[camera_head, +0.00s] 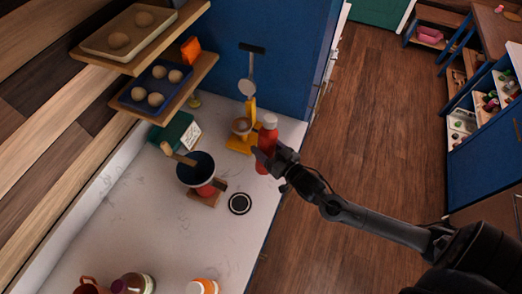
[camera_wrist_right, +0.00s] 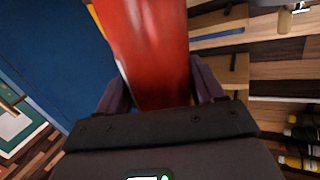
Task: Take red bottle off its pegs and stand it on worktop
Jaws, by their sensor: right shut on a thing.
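The red bottle (camera_head: 268,138) has a pale cap and stands upright near the right edge of the white worktop (camera_head: 118,212). My right gripper (camera_head: 269,158) is shut on its lower part, coming in from the right. In the right wrist view the red bottle (camera_wrist_right: 150,45) fills the space between the two dark fingers of the right gripper (camera_wrist_right: 160,88). I cannot tell whether its base touches the worktop. No pegs can be made out. My left gripper is not in view.
A yellow stand (camera_head: 240,145) with a round item is just left of the bottle. A dark blue pot (camera_head: 195,168), a green box (camera_head: 178,130) and a black ring (camera_head: 240,203) are on the worktop. Egg shelves (camera_head: 172,85) are at upper left. The worktop's middle front is clear.

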